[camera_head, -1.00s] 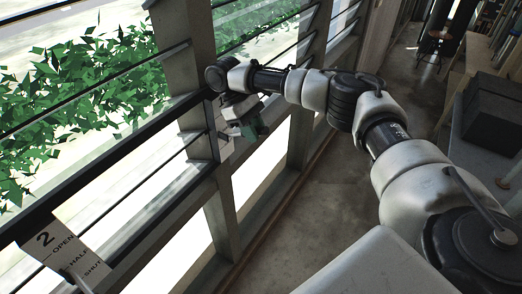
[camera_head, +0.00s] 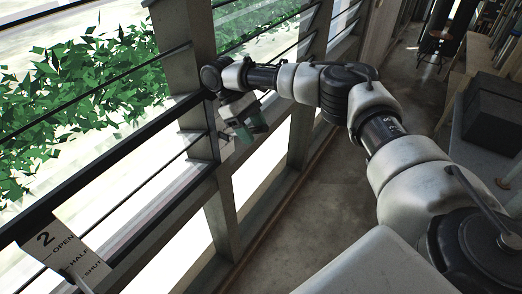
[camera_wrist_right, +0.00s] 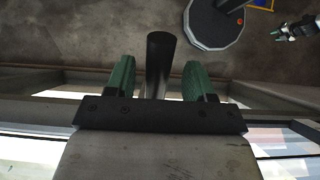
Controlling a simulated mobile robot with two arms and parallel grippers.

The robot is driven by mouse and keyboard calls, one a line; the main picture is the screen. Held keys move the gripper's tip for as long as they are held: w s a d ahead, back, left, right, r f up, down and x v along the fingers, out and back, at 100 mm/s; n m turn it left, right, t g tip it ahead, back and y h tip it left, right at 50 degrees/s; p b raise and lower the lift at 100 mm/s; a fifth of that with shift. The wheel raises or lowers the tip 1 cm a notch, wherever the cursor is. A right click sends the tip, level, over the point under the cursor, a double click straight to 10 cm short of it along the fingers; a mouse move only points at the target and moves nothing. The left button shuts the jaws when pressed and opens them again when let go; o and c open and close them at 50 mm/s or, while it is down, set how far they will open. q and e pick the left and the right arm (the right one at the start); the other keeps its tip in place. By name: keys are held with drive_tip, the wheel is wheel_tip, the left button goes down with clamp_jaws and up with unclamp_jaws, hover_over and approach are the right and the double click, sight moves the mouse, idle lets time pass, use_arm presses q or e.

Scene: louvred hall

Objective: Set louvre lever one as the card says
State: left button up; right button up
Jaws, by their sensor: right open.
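My right gripper (camera_head: 246,122) is at the window post, with its green fingers pointing down and to the right. In the right wrist view its two green fingers (camera_wrist_right: 159,80) are apart, and a dark round bar (camera_wrist_right: 160,58), apparently the lever, stands between them. I cannot tell whether either finger touches it. A pale plate (camera_head: 224,148) shows partly behind the gripper; no writing on it is readable. A card marked 2 (camera_head: 62,246) reads OPEN, HALF, SHUT, with a pale lever (camera_head: 78,281) at its lower edge. My left gripper (camera_wrist_right: 279,33) appears small in the right wrist view.
Window posts (camera_head: 186,60) and dark horizontal louvre edges (camera_head: 110,158) run along the left. Green leaves (camera_head: 75,85) show outside. The concrete floor (camera_head: 325,200) is clear beside the windows.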

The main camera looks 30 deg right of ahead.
drive_tip(key=r, duration=0.2)
drive_tip(key=w+r, duration=0.1)
drive_tip(key=r, duration=0.2)
drive_tip(key=shift+w+a+r, duration=0.35)
drive_tip(key=shift+w+r, duration=0.05)
drive_tip(key=shift+r, duration=0.45)
drive_tip(key=shift+r, duration=0.1)
drive_tip(key=shift+r, duration=0.3)
drive_tip(key=s+d+r, duration=0.6)
drive_tip(key=s+r, duration=0.4)
idle(0.6)
